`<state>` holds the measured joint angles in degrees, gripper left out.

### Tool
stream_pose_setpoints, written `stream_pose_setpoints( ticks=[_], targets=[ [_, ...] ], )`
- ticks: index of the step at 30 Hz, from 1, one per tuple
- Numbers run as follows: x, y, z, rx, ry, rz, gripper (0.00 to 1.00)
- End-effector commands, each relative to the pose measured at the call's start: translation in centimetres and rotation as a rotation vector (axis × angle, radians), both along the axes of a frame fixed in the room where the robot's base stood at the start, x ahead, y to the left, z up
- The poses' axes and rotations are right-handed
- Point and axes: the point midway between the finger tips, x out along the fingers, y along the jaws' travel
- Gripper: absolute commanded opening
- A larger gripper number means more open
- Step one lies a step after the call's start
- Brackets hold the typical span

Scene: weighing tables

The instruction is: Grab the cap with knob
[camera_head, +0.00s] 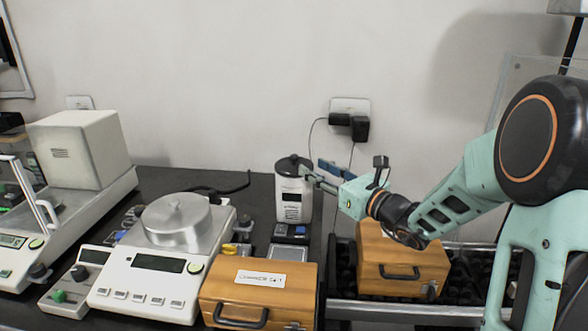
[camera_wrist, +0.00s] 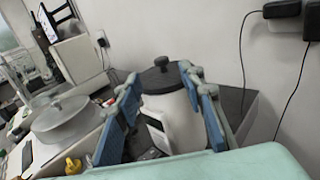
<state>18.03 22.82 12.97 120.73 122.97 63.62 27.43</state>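A white canister (camera_head: 293,197) with a black cap with a knob (camera_head: 293,165) stands upright at the back of the table. In the wrist view the black cap (camera_wrist: 160,78) sits on the canister (camera_wrist: 172,120), ahead of my fingers. My gripper (camera_head: 314,178) is at the canister's right side, near cap height. In the wrist view my gripper (camera_wrist: 160,82) is open, its blue-padded fingers on either side of the canister. I cannot tell whether they touch it. A silver lid with a small knob (camera_head: 176,210) sits on the balance.
The balance (camera_head: 160,265) stands left of the canister, with a wooden case (camera_head: 258,292) in front. Another wooden case (camera_head: 400,262) lies below my forearm. Small dark boxes (camera_head: 291,232) sit before the canister. Wall plugs with cables (camera_head: 352,124) hang behind it.

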Motion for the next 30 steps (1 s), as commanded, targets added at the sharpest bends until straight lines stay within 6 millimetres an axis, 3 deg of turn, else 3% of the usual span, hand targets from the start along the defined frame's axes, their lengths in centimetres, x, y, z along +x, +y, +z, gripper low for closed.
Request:
stream_pose_setpoints(
  ticks=[6, 21, 30],
  targets=[
    [2.4, 2.5, -0.1, -0.002, -0.001, 0.004, 0.36],
    [6.7, 6.0, 0.2, -0.006, -0.002, 0.003, 0.36],
    [7.1, 6.3, 0.3, -0.007, -0.001, 0.003, 0.36]
  ],
)
